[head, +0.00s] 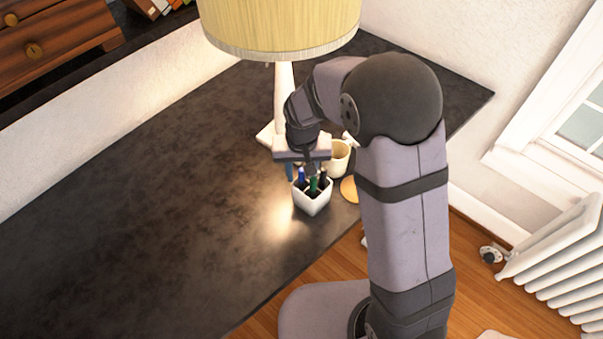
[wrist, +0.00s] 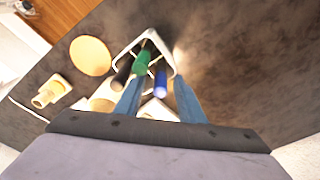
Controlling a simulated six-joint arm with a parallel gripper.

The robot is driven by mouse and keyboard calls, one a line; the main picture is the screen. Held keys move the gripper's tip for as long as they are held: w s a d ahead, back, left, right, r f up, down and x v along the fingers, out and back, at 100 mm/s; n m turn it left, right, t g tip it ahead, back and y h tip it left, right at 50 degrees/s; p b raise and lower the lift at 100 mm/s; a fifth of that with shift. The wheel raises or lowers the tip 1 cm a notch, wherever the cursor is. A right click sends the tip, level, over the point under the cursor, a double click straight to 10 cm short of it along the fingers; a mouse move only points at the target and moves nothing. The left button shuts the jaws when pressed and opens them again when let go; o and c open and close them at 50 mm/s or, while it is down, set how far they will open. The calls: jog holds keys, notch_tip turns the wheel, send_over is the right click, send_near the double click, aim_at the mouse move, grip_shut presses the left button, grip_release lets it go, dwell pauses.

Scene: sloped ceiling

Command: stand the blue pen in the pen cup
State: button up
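The white square pen cup (head: 312,203) stands on the dark desk below my gripper, and its rim shows in the wrist view (wrist: 121,52). The blue pen (head: 301,175) stands in the cup with its upper end above the rim, beside a green pen (head: 313,186) and a black pen (head: 323,178). In the wrist view the blue pen (wrist: 161,84) shows between the two blue fingers of my gripper (wrist: 159,85). The fingers are apart, with a visible gap on each side of the pen. The pen's lower end is hidden inside the cup.
A cream mug (head: 339,157) stands just behind the cup. An orange round disc (head: 349,189) lies to its right near the desk edge. A lamp with a yellow shade (head: 280,25) rises behind my gripper. The desk's left part (head: 150,220) is clear.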

jog(key=shift+s+r+b, duration=0.2)
jog(key=shift+r+b, duration=0.15)
jog(key=shift+r, duration=1.25)
jog(key=shift+s+r+b, duration=0.2)
jog(key=shift+r+b, duration=0.1)
jog(key=shift+r, duration=1.3)
jog(key=s+d+f, duration=0.1)
jog(key=s+d, duration=0.4)
jog(key=s, duration=0.3)
jog(key=s+d+f+g, duration=0.1)
jog(key=s+d, duration=0.5)
jog(key=s, duration=0.3)
jog(key=shift+d+f, duration=0.15)
jog(key=shift+f, duration=0.25)
